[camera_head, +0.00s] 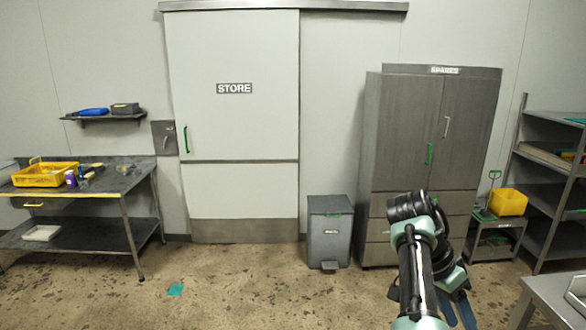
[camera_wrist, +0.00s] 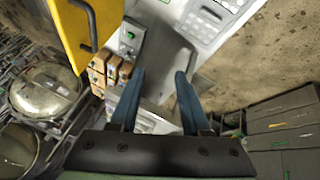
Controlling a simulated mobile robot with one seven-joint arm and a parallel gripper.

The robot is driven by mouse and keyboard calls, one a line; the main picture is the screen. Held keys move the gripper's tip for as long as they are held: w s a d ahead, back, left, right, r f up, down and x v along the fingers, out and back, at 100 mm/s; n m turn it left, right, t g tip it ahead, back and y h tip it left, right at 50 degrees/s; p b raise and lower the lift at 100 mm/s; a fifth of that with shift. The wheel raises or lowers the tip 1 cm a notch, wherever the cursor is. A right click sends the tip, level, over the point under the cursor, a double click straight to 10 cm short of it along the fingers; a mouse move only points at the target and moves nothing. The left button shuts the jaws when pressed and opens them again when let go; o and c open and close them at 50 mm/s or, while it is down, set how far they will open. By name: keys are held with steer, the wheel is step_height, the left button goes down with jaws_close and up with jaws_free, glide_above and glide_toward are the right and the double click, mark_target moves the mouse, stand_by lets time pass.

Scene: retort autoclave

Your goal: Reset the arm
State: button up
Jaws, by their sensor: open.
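My gripper is open, with its two blue fingers apart in the wrist view (camera_wrist: 160,82). Nothing is held between them. In the head view my arm rises from the bottom edge, right of centre, and is bent at a dark elbow. The gripper (camera_head: 461,312) hangs low at the bottom right with its blue fingers pointing down, partly cut off by the frame edge. It touches nothing that I can make out.
The grey cabinet (camera_head: 400,140) stands behind my arm, with a grey bin (camera_head: 330,235) left of it. A workbench (camera_head: 110,178) is at the left. The wrist view shows a grey control panel (camera_wrist: 150,45) and round metal vessels (camera_wrist: 45,90). Open floor lies ahead.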

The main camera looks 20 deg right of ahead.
steer(key=w+a+r+n+t+h+b, duration=0.1)
steer(key=w+a+r+n+t+b, duration=0.15)
steer(key=w+a+t, duration=0.4)
steer(key=w+a+r+n+t+h+b, duration=0.1)
steer(key=w+a+r+n+t+h, duration=0.15)
steer(key=w, duration=0.65)
steer(key=w+a+r+n+t+y+b, duration=0.1)
steer(key=w+a+r+n+t+b, duration=0.2)
steer(key=a+r+t, duration=0.6)
steer(key=s+a+r+n+t+y+b, duration=0.3)
steer(key=s+a+r+n+t, duration=0.25)
steer(key=s+a+r, duration=0.4)
steer(key=s+a+r+n+t+y, duration=0.1)
steer(key=s+a+r+t+y, duration=0.1)
steer(key=s, duration=0.5)
steer(key=s+a+r+n+t+y+b, duration=0.1)
steer(key=s+a+r+n+t+y, duration=0.1)
steer(key=s+a+r+t, duration=0.3)
steer(key=s+a+r, duration=0.1)
steer(key=s+a, duration=0.2)
steer(key=a, duration=0.1)
steer(key=shift+s+a+b, duration=0.3)
steer(key=shift+n+y, duration=0.25)
